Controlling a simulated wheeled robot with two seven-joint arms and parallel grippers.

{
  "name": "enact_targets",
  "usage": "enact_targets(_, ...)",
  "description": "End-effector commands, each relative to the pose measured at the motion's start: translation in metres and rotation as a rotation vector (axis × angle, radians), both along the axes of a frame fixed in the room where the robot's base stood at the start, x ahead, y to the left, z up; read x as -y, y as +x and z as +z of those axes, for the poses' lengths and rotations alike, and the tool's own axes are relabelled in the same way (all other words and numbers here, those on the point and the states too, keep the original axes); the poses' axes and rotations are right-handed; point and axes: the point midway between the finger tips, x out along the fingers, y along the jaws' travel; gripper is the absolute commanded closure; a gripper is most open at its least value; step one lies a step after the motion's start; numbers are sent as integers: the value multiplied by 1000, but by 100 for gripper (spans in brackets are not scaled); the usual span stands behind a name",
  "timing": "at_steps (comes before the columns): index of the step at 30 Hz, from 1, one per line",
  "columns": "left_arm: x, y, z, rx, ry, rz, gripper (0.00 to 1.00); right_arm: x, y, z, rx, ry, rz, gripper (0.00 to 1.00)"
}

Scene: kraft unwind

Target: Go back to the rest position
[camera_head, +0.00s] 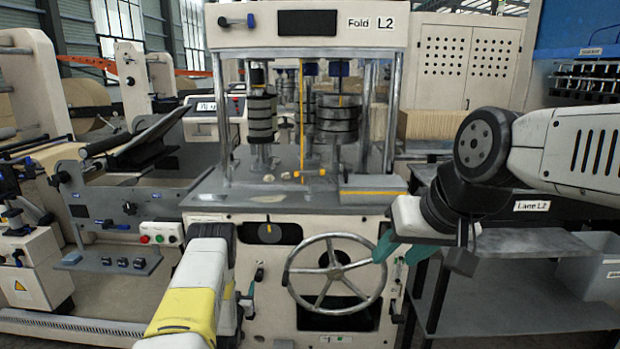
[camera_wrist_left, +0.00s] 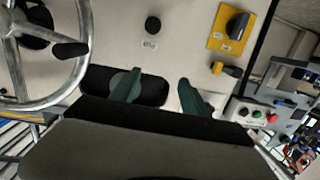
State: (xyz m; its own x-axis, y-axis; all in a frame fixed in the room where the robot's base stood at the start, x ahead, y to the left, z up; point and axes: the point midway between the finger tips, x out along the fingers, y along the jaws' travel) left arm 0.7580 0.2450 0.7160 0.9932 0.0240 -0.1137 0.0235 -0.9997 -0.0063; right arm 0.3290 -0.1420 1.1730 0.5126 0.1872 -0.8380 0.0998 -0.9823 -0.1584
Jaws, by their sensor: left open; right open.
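My left arm reaches in from the lower left in the head view, in front of the machine labelled Fold L2 (camera_head: 290,202). Its fingers are hidden there. In the left wrist view my left gripper (camera_wrist_left: 160,92) shows two green fingers spread apart with nothing between them, facing the machine's pale front panel and a dark oval recess (camera_wrist_left: 150,88). My right gripper (camera_head: 402,250) hangs from the arm at the right, with green fingers apart and empty. It overlaps the right edge of the handwheel (camera_head: 333,268) in the picture; I cannot tell whether they touch.
A roll machine (camera_head: 120,200) stands left. In the left wrist view a yellow plate with a black switch (camera_wrist_left: 232,27) is on the panel.

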Motion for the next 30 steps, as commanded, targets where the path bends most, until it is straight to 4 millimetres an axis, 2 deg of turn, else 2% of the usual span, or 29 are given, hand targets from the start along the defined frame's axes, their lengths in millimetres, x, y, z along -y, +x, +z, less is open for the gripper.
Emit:
enact_targets(1, -2, 10, 18, -9, 0, 7, 46, 0, 0, 0, 0, 0, 0, 57)
enact_targets(5, -8, 31, 67, -62, -9, 30, 46, 0, 0, 0, 0, 0, 0, 57)
enact_targets(8, -10, 43, 116, -115, -23, 48, 46, 0, 0, 0, 0, 0, 0, 57)
enact_targets(11, -9, 46, 164, -177, -42, 60, 46, 0, 0, 0, 0, 0, 0, 57)
enact_targets(14, -5, 40, 212, -234, -63, 64, 46, 0, 0, 0, 0, 0, 0, 57)
enact_targets(19, 7, 11, 288, -335, -98, 59, 46, 0, 0, 0, 0, 0, 0, 57)
enact_targets(23, 21, -26, 340, -412, -122, 40, 46, 0, 0, 0, 0, 0, 0, 57)
enact_targets(26, 33, -62, 376, -472, -138, 20, 46, 0, 0, 0, 0, 0, 0, 57)
enact_targets(30, 50, -123, 416, -556, -155, -15, 46, 0, 0, 0, 0, 0, 0, 57)
